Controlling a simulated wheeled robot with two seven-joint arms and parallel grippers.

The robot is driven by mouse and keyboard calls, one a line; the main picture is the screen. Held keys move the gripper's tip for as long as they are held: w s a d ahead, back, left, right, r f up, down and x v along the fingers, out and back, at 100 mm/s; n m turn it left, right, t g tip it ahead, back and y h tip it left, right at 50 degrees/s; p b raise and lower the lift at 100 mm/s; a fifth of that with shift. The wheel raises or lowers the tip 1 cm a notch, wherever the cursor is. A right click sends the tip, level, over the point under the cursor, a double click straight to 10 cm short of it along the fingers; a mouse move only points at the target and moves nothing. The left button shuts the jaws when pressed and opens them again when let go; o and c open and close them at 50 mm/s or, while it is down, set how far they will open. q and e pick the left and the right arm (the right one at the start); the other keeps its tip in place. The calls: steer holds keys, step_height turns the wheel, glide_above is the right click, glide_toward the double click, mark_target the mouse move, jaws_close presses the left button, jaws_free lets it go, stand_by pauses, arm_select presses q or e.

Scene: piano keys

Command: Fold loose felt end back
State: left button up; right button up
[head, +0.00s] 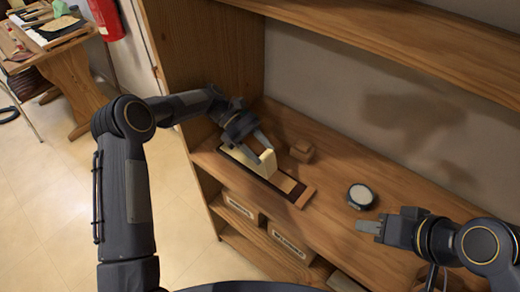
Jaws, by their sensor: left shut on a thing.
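A pale cream felt piece (262,166) stands up from a long narrow wooden piece (284,183) on the shelf. The wooden piece lies on a dark strip (300,193) with a reddish-brown end. My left gripper (264,152) reaches in from the upper left and is shut on the felt, whose upper edge is between the fingers. The fingers hide part of the felt. My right gripper (368,226) is at the lower right, apart from the felt and above the shelf. Its fingers show side-on, so their opening is unclear.
A small wooden block (302,151) sits just behind the felt. A round dark tin with a pale top (361,196) stands between the block and my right gripper. Labelled boxes (241,206) sit on the shelf below. The shelf board (335,165) is clear behind the tin.

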arm_select(q)
steer(key=shift+s+a+f, duration=0.15)
steer(key=shift+a+f, duration=0.05)
steer(key=shift+f, duration=0.5)
steer(key=o, duration=1.4)
steer(key=shift+d, duration=0.1)
steer(key=shift+r, duration=0.8)
steer(key=s+r+b, duration=0.3)
steer(key=s+r, duration=0.8)
steer(key=s, duration=0.3)
steer(key=shift+d+r+b, duration=0.4)
steer(key=shift+d, duration=0.05)
steer(key=shift+w, duration=0.1)
